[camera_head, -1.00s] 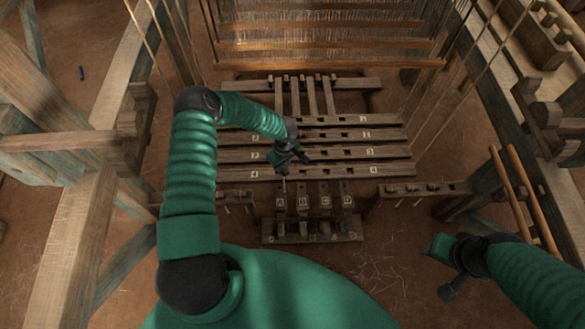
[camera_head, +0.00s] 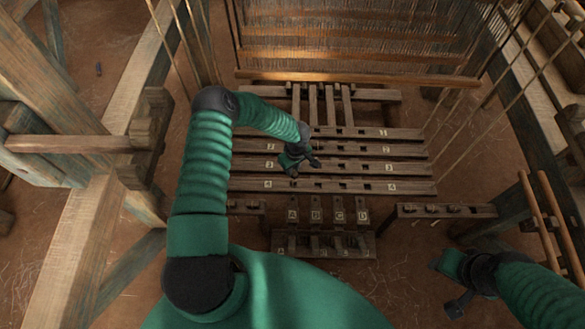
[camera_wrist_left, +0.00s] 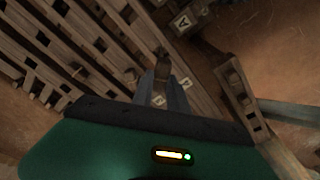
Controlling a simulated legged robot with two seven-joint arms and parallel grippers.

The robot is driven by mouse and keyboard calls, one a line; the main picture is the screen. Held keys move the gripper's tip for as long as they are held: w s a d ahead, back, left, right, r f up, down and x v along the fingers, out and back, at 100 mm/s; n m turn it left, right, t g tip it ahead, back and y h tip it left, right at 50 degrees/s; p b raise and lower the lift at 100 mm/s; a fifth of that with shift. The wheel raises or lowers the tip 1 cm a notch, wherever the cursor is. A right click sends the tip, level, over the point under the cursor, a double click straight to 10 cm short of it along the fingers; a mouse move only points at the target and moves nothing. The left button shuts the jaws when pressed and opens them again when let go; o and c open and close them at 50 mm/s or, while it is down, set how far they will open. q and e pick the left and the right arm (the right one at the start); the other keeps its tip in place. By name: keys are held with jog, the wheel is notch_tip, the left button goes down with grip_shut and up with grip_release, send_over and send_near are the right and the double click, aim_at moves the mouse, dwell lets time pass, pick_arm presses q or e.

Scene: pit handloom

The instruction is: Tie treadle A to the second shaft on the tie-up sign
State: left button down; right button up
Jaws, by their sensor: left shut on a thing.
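Treadle A (camera_head: 292,216) is the leftmost of a row of lettered treadles at the front. Its A tag also shows in the left wrist view (camera_wrist_left: 183,21). Numbered bars lie crosswise behind the treadles; the second shaft's bar (camera_head: 360,148) carries a 2 tag. My left gripper (camera_head: 294,170) is over the third and fourth bars, behind treadle A. It is shut on a small brown piece (camera_wrist_left: 162,62), whose shape and any cord are unclear. My right gripper (camera_head: 449,287) is away at the lower right, its jaws unclear. I cannot make out the tie-up sign.
A peg rail (camera_head: 447,211) stands right of the treadles. Warp threads and a wooden beam (camera_head: 355,79) are behind the bars, with hanging cords (camera_head: 462,115) at the sides. Loom posts flank both sides. Bare earth floor lies in front.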

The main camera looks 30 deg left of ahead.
aim_at(293, 175)
pick_arm(q)
notch_tip(293, 175, down, 2)
jog(key=shift+d+f+b, duration=0.15)
jog(key=shift+b, duration=0.9)
notch_tip(293, 175, down, 2)
jog(key=b, duration=0.2)
jog(key=shift+f+b, duration=0.2)
jog(key=shift+b, duration=0.1)
jog(key=shift+f+b, duration=0.8)
jog(key=shift+f, duration=1.25)
jog(key=c, duration=1.2)
grip_release()
jog(key=shift+c, duration=0.2)
jog(key=r+p, duration=0.5)
jog(key=d+r+p, duration=0.1)
jog(key=r+p, duration=1.1)
jog(key=shift+s+d, duration=0.25)
jog(key=shift+f, duration=0.1)
